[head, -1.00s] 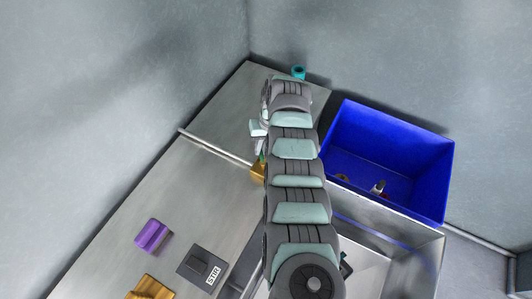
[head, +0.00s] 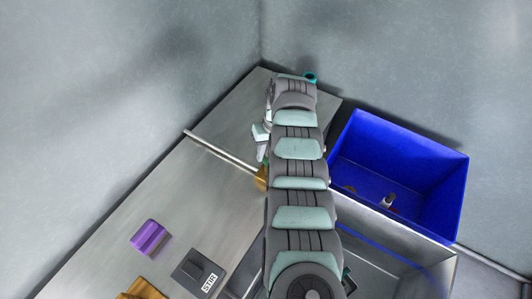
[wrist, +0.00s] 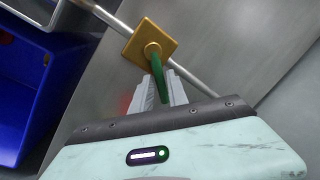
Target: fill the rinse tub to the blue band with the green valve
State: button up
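The green valve has a green lever (wrist: 158,68) on a square brass plate (wrist: 150,43), fixed by a metal pipe. In the head view the brass plate (head: 261,178) shows only partly beside my arm. My gripper (wrist: 161,78) is at the lever, with its two pale fingers on either side of it. I cannot tell whether they press on it.
A blue bin (head: 448,190) holding small items stands behind the tub. A purple block (head: 150,238), a dark box marked STIR (head: 197,272) and a brass-coloured piece (head: 141,291) lie on the metal counter. The left counter is mostly clear.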

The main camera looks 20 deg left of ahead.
jog(key=shift+o, duration=1.4)
notch_tip(320, 180, up, 11)
jog(key=w+d, duration=0.1)
jog(key=shift+d+f+p, duration=0.15)
jog(key=shift+d+p, duration=0.2)
jog(key=shift+p, duration=0.05)
jog(key=shift+w, duration=0.15)
dwell(5.5)
